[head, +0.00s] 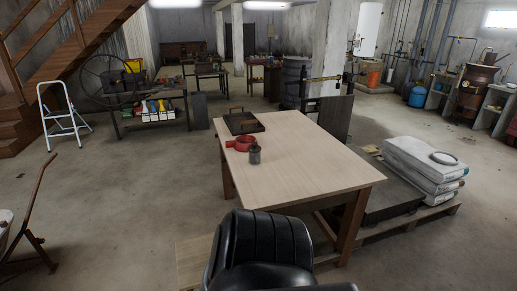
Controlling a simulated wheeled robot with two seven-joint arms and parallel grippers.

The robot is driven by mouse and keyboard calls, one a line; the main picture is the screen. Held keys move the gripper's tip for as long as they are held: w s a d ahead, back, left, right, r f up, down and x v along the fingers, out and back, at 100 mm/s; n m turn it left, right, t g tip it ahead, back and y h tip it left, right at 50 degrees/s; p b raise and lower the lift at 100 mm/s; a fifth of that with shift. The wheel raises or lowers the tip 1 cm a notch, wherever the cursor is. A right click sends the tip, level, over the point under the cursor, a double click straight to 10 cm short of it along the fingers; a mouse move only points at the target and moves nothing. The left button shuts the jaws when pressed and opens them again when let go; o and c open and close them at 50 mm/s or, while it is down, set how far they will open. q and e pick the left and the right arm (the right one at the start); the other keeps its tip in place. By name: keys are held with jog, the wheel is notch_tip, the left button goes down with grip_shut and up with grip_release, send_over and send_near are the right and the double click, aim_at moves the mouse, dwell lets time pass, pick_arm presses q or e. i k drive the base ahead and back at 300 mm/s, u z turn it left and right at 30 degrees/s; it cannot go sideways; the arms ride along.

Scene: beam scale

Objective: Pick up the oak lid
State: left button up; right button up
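A light wooden table (300,165) stands in front of me. At its far left corner lies a dark, flat, tray-like piece (243,122) with a small brown handle-like part (236,110) at its back edge. It may be or include the oak lid, but I cannot tell at this size. No other clear lid shows on the table. Neither of my grippers is in view.
A red pan (243,143) and a small dark weight-like object (255,155) stand near the table's left edge. A black padded seat (258,245) is close in front. Stacked sacks (425,165) lie on the right. The table's middle and right are clear.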

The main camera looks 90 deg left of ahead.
aim_at(254, 148)
jog(key=u, duration=2.2)
jog(key=i, duration=0.85)
